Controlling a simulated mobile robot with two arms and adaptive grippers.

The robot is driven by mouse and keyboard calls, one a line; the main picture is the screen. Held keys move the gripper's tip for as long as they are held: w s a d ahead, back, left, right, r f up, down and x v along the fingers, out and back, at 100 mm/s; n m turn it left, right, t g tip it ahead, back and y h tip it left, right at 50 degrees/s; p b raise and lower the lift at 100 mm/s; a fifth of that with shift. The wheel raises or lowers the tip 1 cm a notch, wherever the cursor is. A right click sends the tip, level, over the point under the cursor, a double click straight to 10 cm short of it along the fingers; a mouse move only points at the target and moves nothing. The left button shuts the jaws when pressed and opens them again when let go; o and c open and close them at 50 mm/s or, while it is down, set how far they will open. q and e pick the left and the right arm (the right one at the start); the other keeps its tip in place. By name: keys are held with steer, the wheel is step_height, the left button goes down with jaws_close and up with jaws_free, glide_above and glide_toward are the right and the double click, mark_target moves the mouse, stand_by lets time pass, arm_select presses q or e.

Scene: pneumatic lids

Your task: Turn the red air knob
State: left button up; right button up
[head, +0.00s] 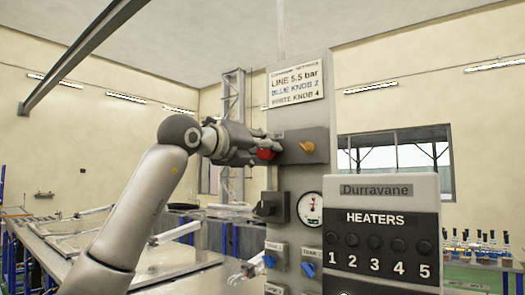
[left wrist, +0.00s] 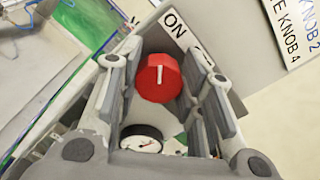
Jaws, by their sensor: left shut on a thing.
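The red air knob (head: 266,154) sits on the left part of a grey box near the top of the control post (head: 301,189). My left gripper (head: 258,147) reaches it from the left and is shut on it, hiding part of it. In the left wrist view the red knob (left wrist: 159,78) is between the two fingers, its white mark running nearly upright in the picture. An "ON" label (left wrist: 174,24) is just above it. My right gripper is not in view.
Below are a black knob (head: 270,207), a gauge (head: 310,209) and blue knobs (head: 308,269). A sign (head: 296,84) is above. The heater panel (head: 381,268) stands at front right. Lidded tables (head: 75,243) are at left.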

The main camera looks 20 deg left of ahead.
arm_select(q)
steer(key=o, duration=1)
steer(key=shift+o, duration=0.2)
steer(key=v, duration=1.2)
